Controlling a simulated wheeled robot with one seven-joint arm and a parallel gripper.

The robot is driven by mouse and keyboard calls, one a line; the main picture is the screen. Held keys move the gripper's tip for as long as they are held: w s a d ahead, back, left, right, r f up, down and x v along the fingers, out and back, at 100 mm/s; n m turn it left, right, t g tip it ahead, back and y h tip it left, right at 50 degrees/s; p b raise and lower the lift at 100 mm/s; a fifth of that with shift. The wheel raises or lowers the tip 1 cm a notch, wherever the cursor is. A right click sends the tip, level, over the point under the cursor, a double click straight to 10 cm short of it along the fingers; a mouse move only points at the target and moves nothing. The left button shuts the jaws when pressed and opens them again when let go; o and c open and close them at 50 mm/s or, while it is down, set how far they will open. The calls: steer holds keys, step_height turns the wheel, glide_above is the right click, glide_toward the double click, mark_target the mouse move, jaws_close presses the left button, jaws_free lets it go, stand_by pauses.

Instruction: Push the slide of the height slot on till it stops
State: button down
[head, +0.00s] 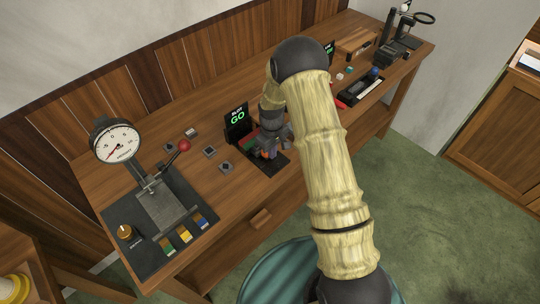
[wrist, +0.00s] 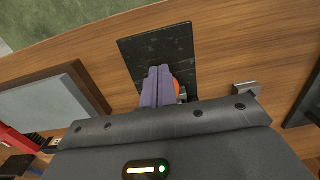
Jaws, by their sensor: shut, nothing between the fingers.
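My gripper (wrist: 157,88) is shut and empty, its two grey-purple fingers together over a black plate (wrist: 158,44) on the wooden bench. In the head view my gripper (head: 268,152) is at that plate (head: 272,168), in front of a small black sign with green GO lettering (head: 237,118). A small orange part (wrist: 176,85) shows just right of the fingertips in the wrist view, mostly hidden by them; I cannot tell whether they touch. A grey metal bit (wrist: 183,95) shows beside it. The height slot and its slide cannot be made out clearly; the gripper and arm cover much of that spot.
A dial gauge stand (head: 118,145) with a red-knobbed lever (head: 184,145) stands at the bench's left. Several small grey blocks lie between it and my gripper. A black tray (head: 362,88) and a dark stand (head: 398,42) are farther right. Bare wood (head: 225,195) lies in front.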

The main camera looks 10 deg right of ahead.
steer(key=w+a+r, duration=0.1)
steer(key=r, duration=0.1)
steer(key=shift+w+a+r+t+p, duration=0.3)
steer(key=shift+w+a+t+p, duration=0.05)
steer(key=shift+w+t, duration=0.05)
steer(key=shift+w+a, duration=0.2)
steer(key=shift+s+d+r+p, duration=0.2)
steer(key=shift+d+r+p, duration=0.15)
steer(key=shift+d+r, duration=0.05)
steer(key=shift+w+a+r+p, duration=0.1)
steer(key=shift+r+p, duration=0.2)
steer(key=shift+r, duration=0.05)
steer(key=shift+r+p, duration=0.8)
steer(key=shift+r, duration=0.6)
step_height(320, 180, up, 5)
steer(key=p, duration=0.3)
